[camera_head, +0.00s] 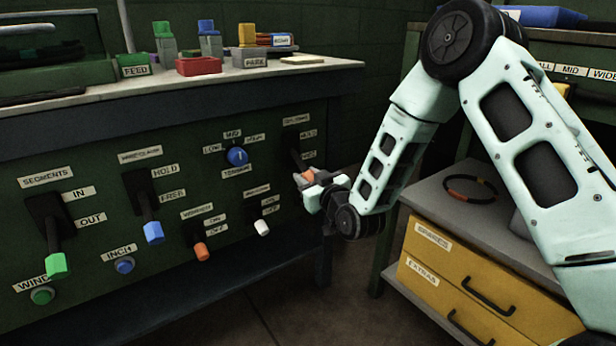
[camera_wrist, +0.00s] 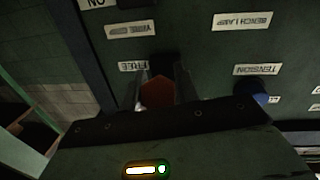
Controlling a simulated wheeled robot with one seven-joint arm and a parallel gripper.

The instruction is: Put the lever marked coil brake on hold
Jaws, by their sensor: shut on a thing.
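The lever at the right end of the panel has a dark slotted plate (camera_head: 290,139) and an orange-red handle (camera_head: 297,158). Its title label (camera_head: 296,119) is too small to read surely. A label reading HOLD (camera_head: 308,134) is beside the upper part of the plate, with another (camera_head: 308,155) below. The lever points downward. My gripper (camera_head: 310,179) is shut on its handle. In the wrist view, the orange-red handle end (camera_wrist: 157,92) sits between my fingers (camera_wrist: 160,88), beside an upside-down FREE label (camera_wrist: 133,66).
Left of it are a blue tension knob (camera_head: 237,156), a white-tipped switch (camera_head: 262,227), an orange-tipped switch (camera_head: 201,251), a blue-handled HOLD/FREE lever (camera_head: 153,232) and a green-handled lever (camera_head: 57,264). Yellow drawers (camera_head: 450,290) stand at the right. The bench top (camera_head: 130,90) overhangs the panel.

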